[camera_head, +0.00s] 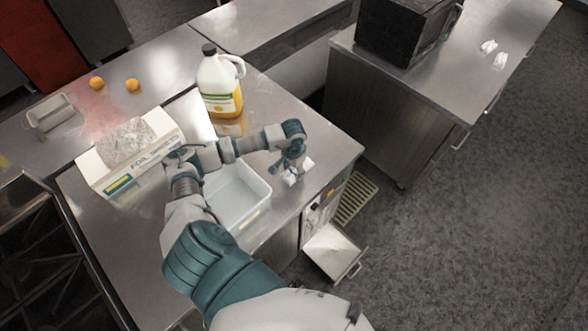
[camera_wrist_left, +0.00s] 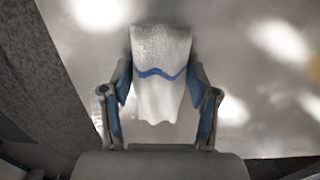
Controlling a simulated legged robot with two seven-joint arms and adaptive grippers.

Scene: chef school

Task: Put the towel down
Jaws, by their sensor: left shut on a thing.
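The towel (camera_wrist_left: 160,65) is white with a blue stripe. In the left wrist view it lies between the two fingers of my left gripper (camera_wrist_left: 160,95), which is shut on it. In the head view my left gripper (camera_head: 292,160) is over the right part of the steel counter (camera_head: 325,150), near its edge. Small white parts of the towel (camera_head: 298,172) show below the fingers. I cannot tell whether the towel touches the counter. My right gripper is not in view.
A white bin (camera_head: 257,213) stands beside the towel, partly under my left arm. A foil sheets box (camera_head: 130,158) and a jug of yellow liquid (camera_head: 220,85) are on the counter. An open drawer (camera_head: 333,250) sticks out below. Two white cloths (camera_head: 499,61) lie beside a black microwave (camera_head: 405,28).

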